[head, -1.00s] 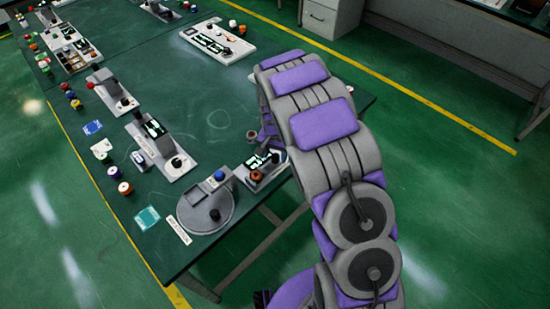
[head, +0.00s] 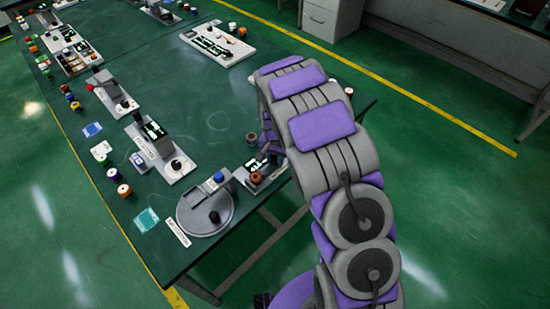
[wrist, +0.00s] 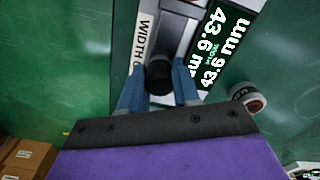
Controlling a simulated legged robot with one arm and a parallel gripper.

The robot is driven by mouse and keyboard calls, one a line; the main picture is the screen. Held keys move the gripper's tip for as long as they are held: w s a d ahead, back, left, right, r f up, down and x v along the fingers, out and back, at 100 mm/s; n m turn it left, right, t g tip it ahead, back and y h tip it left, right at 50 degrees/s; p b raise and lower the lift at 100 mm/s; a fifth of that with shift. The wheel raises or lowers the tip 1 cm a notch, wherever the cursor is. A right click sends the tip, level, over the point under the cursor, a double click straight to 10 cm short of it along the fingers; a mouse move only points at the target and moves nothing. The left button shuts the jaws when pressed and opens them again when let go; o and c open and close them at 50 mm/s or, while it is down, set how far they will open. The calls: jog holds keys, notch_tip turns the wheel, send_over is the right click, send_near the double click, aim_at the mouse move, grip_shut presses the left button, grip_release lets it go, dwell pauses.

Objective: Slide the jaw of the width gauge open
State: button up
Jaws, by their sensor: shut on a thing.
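The width gauge shows in the wrist view as a light grey device with a label strip (wrist: 142,40) reading "WIDTH" and a dark display (wrist: 222,42) reading 43.6 mm. My gripper (wrist: 158,82) has its two blue fingers on either side of the gauge's black knob (wrist: 158,70) and is shut on it. In the head view the gauge (head: 264,178) sits near the table's right front corner, partly hidden by my arm. My gripper's fingertips are hard to make out there.
A round grey device (head: 207,210) with a black knob stands left of the gauge on the green table (head: 215,125). A spool (wrist: 247,97) lies right of the gauge in the wrist view. Cardboard boxes (wrist: 25,158) show at lower left. The table's middle is mostly clear.

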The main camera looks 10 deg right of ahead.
grip_shut()
jog(key=shift+w, duration=0.1)
jog(key=shift+w+d+r+p, duration=0.15)
jog(key=shift+w+d+p, duration=0.15)
jog(key=shift+d+p, duration=0.3)
jog(key=shift+w+d, duration=0.25)
jog(key=shift+w, duration=0.1)
jog(key=o, duration=0.9)
grip_release()
jog(key=shift+s+a, duration=0.1)
jog(key=shift+o, duration=0.2)
